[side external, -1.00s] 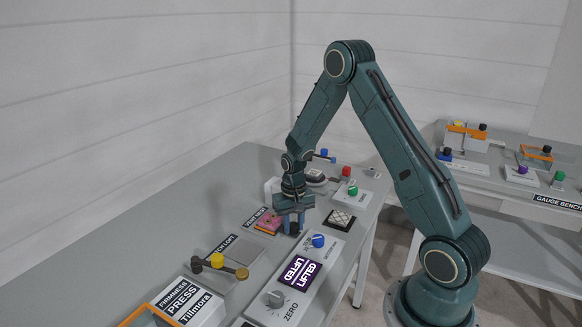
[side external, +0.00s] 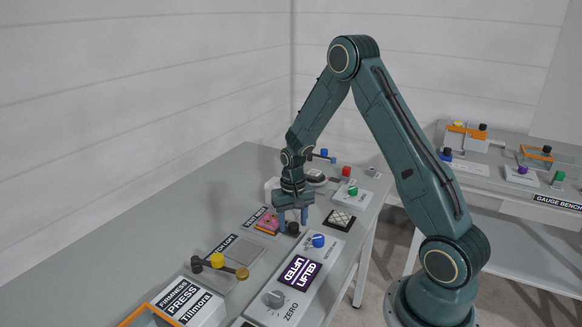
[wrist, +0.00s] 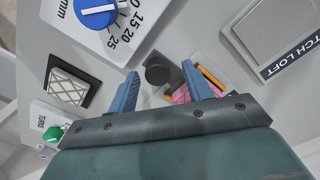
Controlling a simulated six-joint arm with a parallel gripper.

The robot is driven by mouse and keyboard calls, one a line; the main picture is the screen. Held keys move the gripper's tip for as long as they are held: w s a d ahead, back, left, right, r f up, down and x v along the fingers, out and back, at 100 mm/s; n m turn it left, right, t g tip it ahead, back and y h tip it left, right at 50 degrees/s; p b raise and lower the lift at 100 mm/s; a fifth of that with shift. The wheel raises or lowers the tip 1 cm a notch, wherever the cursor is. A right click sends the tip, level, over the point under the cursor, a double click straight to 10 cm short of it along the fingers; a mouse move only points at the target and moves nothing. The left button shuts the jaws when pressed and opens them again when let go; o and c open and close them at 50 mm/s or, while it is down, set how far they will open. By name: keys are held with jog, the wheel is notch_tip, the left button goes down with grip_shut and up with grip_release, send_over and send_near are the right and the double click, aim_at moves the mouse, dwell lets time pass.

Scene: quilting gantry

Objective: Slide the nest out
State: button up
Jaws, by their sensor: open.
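The nest appears to be the low holder (side external: 264,229) with a pink block and orange edging, beside a partly hidden label. A black round knob (side external: 293,229) stands at its right end. My gripper (side external: 292,221) is open and empty over the knob, fingers pointing down. In the wrist view the knob (wrist: 157,70) shows between the two blue fingertips (wrist: 160,70), with a gap on each side. The pink block (wrist: 181,95) is partly hidden by the right finger. I cannot tell whether the fingertips are down to the knob's height.
A panel with a blue dial (side external: 318,241) and a purple "LIFTED" display (side external: 298,274) lies in front. A dark-framed quilted patch (side external: 340,220) is right of my gripper. A grey plate (side external: 234,252) and a yellow-knobbed lever (side external: 217,260) lie left.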

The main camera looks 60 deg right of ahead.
notch_tip(320, 180, up, 12)
jog(key=shift+r, duration=0.2)
dwell(0.4)
jog(key=shift+a+r, duration=0.1)
jog(key=s+a+r+n+t, duration=0.25)
jog(key=s+a+r, duration=0.45)
jog(key=a+r, duration=0.4)
jog(key=s+a+r+n+t, duration=0.1)
jog(key=s+a+r+n, duration=0.1)
jog(key=s, duration=0.5)
jog(key=s+a+r+n+t, duration=0.2)
jog(key=s+a+n, duration=0.1)
jog(key=s, duration=0.4)
jog(key=shift+s+a+r, duration=0.15)
jog(key=shift+a+r, duration=0.15)
jog(key=shift+a, duration=0.4)
